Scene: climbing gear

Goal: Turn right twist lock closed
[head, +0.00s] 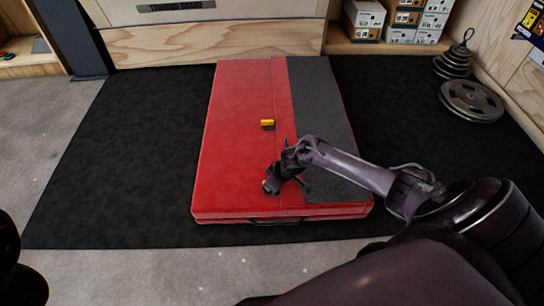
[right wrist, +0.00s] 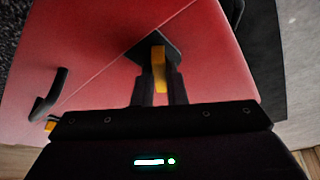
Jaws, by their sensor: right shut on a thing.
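A red folded crash pad (head: 237,105) lies flat, with a seam and a dark grey strip along its right side. A yellow twist lock (head: 267,122) sits at the seam near the pad's middle. My right gripper (head: 270,183) is down at the seam nearer the front edge. In the right wrist view, my right gripper (right wrist: 162,90) is shut on another yellow twist lock (right wrist: 159,65), on a dark base plate. This lock stands at an angle to the seam; its lower end is hidden between the fingers. My left gripper is not in view.
The pad rests on a black mat (head: 110,150). A black handle (head: 275,221) is on its front side. Weight plates (head: 470,100) stand at the right, and boxes (head: 408,22) sit on a shelf behind. The pad's left half is clear.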

